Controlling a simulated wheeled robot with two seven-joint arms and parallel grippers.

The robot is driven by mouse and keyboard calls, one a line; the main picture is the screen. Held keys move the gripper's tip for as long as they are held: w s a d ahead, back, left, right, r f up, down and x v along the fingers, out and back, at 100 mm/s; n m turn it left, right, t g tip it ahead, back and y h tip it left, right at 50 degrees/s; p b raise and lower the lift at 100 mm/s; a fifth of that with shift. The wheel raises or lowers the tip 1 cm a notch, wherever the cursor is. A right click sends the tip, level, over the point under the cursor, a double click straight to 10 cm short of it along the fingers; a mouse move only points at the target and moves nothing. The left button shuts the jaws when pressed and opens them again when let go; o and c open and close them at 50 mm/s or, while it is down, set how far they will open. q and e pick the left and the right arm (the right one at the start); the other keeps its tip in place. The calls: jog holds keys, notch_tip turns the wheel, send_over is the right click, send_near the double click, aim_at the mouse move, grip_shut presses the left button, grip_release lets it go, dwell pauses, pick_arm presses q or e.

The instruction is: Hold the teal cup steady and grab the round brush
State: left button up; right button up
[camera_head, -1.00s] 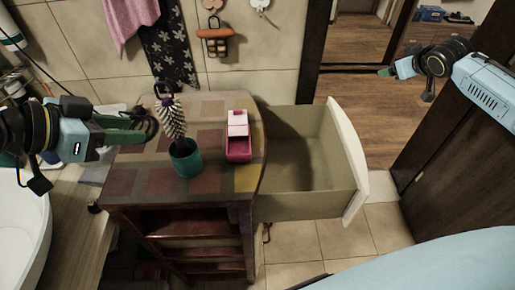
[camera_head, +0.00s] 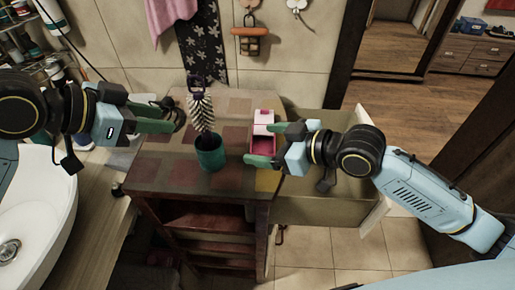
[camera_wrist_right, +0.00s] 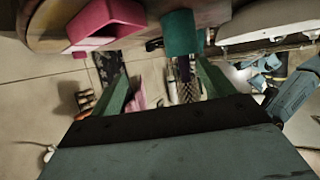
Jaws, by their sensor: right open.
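The teal cup (camera_head: 210,156) stands upright on the tiled top of the wooden cabinet (camera_head: 150,172). The round brush (camera_head: 202,112) stands in it, its pale bristles and dark upper end above the rim; its lower end is hidden inside. My left gripper (camera_head: 172,116) is left of the brush, empty, its fingers apart and pointing right. My right gripper (camera_head: 262,146) is open and empty, right of the cup, overlapping the pink box in the head view. In the right wrist view the cup (camera_wrist_right: 182,34) and brush (camera_wrist_right: 186,78) show ahead, towards the right finger.
A pink box (camera_head: 263,122) with a white part sits right of the cup. An open drawer (camera_head: 325,205) juts out at the right, under my right arm. A white basin (camera_head: 50,205) is at the left. A handled item (camera_head: 250,40) hangs on the tiled wall.

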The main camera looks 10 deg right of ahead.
aim_at(214, 147)
jog(key=shift+n+g+y, duration=0.3)
jog(key=shift+y, duration=0.1)
jog(key=x, duration=0.4)
jog(key=s+a+x, duration=0.1)
jog(key=x, duration=0.4)
jog(key=s+a+r+x, duration=0.1)
jog(key=x, duration=0.4)
jog(key=shift+s+a, duration=0.15)
jog(key=shift+a, duration=0.05)
